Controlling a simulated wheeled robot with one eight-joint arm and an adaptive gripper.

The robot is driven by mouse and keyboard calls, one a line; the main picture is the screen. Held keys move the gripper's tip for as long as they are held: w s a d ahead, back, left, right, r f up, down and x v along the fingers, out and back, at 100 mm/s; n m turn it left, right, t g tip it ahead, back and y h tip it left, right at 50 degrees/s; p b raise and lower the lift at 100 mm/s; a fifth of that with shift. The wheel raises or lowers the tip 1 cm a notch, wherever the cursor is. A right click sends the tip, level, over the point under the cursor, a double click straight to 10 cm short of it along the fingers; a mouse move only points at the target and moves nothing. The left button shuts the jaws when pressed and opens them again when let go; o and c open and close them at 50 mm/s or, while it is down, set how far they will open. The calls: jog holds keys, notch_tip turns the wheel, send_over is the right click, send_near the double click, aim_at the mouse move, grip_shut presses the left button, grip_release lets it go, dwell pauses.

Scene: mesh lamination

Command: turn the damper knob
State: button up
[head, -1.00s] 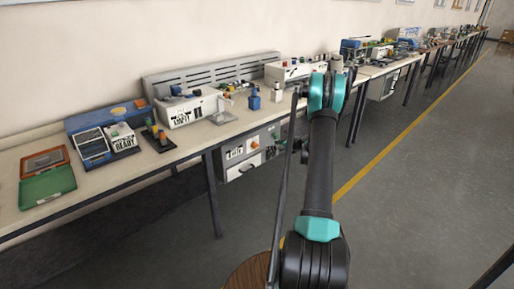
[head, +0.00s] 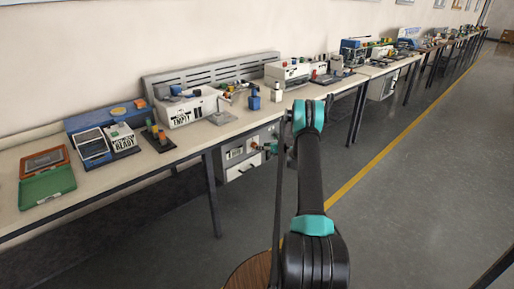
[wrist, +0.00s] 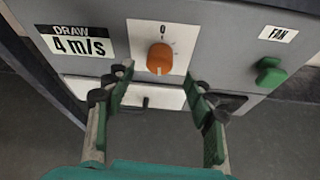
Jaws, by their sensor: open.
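The damper knob is an orange knob (wrist: 160,58) on a white plate marked 0 on a grey front panel, in the wrist view. In the head view the knob (head: 254,146) is small, on the grey cabinet under the bench. My gripper (wrist: 158,76) is open, with one green-padded finger on each side of the knob's near end. I cannot tell whether either pad touches it. In the head view my gripper (head: 268,148) is small beside the cabinet front.
A label (wrist: 78,43) left of the knob reads DRAW 4 m/s. A green switch (wrist: 269,73) sits at the right under a FAN label (wrist: 278,34). A white drawer front (wrist: 135,93) lies below the knob. The bench (head: 185,150) overhangs the grey cabinet (head: 240,152).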

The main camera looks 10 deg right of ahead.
jog(key=shift+x, duration=2.7)
jog(key=shift+c, duration=0.3)
jog(key=c, duration=1.1)
jog(key=shift+a, duration=0.1)
jog(key=n+t+h, duration=0.1)
jog(key=n+h, duration=0.1)
jog(key=n, duration=0.2)
jog(key=n+t+h, duration=0.2)
jog(key=n, duration=0.2)
jog(key=shift+s+a+f, duration=0.15)
jog(key=shift+s+a, duration=0.05)
